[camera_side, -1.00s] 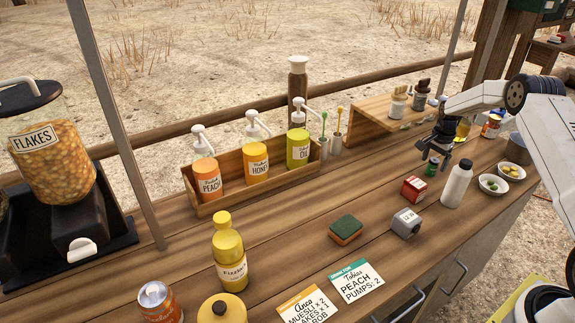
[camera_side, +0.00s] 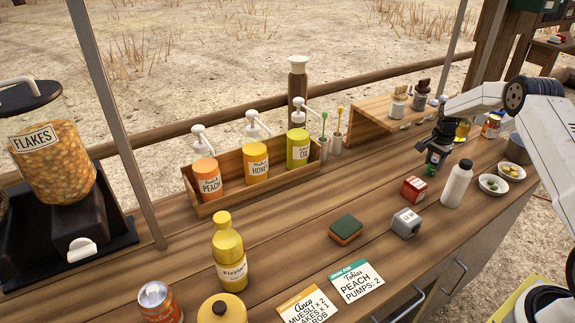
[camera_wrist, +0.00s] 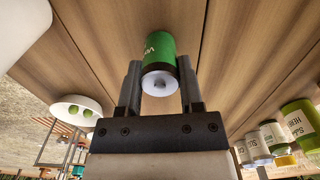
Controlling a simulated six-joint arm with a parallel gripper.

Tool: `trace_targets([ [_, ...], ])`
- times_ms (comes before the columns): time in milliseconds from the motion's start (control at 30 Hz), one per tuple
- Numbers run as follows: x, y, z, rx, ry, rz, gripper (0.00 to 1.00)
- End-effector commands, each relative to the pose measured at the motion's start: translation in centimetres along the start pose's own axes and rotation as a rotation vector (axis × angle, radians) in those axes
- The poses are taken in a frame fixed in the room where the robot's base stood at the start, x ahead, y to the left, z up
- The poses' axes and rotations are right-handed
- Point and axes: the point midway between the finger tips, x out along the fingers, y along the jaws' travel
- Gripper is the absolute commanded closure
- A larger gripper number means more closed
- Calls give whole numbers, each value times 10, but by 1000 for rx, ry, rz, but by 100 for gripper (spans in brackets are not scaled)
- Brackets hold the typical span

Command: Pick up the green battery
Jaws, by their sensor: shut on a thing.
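The green battery (camera_wrist: 160,50) is a green cylinder with a dark band and a pale end. In the wrist view it sits between the two fingers of my gripper (camera_wrist: 159,85), which is shut on it. In the side view my gripper (camera_side: 435,160) is at the right of the counter, and the battery (camera_side: 431,170) shows small and partly hidden below the fingers. I cannot tell how far it is above the wood.
A white bottle (camera_side: 456,185) stands just right of my gripper, and a red box (camera_side: 414,189) stands nearby at the front left. Two white bowls (camera_side: 493,184) lie farther right. A wooden rack (camera_side: 372,118) stands behind. The counter left of the red box is partly clear.

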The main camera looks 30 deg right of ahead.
Motion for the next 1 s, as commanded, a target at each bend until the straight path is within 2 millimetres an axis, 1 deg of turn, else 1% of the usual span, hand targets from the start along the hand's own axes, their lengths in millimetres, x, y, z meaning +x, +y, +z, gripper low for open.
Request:
trace_targets([
  [267,-3,0,0,0,1,-1,100],
  [433,-14,-1,-1,0,2,-2,100],
  [567,-30,0,0,0,1,-2,100],
  [800,-67,-1,-1,-1,2,-3,100],
  [1000,-91,-1,0,-1,0,-2,100],
])
